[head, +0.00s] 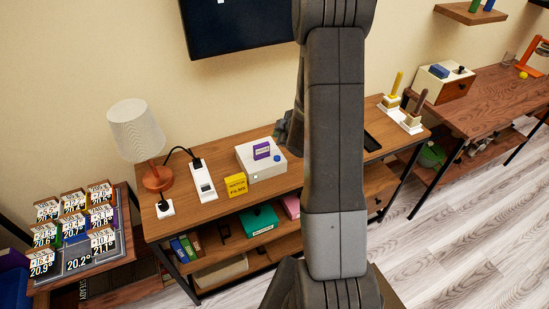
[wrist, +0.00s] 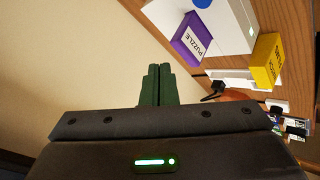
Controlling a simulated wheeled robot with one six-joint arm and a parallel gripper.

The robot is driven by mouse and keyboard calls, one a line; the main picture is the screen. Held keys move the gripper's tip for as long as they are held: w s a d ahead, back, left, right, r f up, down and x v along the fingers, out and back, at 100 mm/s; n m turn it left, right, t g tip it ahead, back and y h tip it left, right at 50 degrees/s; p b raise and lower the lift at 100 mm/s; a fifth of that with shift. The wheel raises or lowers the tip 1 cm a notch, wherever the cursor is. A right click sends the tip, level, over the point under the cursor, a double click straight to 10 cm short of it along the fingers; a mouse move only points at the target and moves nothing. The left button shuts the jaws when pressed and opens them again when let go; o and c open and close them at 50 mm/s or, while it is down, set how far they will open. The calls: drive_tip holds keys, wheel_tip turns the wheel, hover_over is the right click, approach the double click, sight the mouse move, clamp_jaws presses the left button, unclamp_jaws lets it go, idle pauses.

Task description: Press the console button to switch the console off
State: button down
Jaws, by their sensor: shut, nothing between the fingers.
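The console is a white box (head: 250,167) on the wooden sideboard, left of my arm in the head view; part of it shows at the top right of the wrist view (wrist: 228,20). A round blue button (head: 277,158) is on its right part; it is cut off at the top edge of the wrist view (wrist: 203,3). A small light spot (wrist: 250,32) shows on the console's edge.
A white power strip (head: 203,180) and a lamp (head: 137,130) are further left. A dark screen (head: 240,25) hangs on the wall above. White holders with upright pegs (head: 411,122) stand at the sideboard's right end.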

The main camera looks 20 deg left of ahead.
drive_tip(key=b, duration=0.5)
hover_over(280, 160)
drive_tip(key=f, duration=0.7)
drive_tip(key=shift+s, duration=0.35)
drive_tip(key=shift+w+f+b, duration=0.1)
drive_tip(key=shift+f+b, duration=0.4)
drive_tip(key=shift+b, duration=0.15)
drive_tip(key=shift+a, duration=0.15)
drive_tip(key=shift+w, duration=0.1)
drive_tip(key=shift+f, duration=0.1)
drive_tip(key=shift+f+b, duration=0.4)
drive_tip(key=shift+b, duration=0.05)
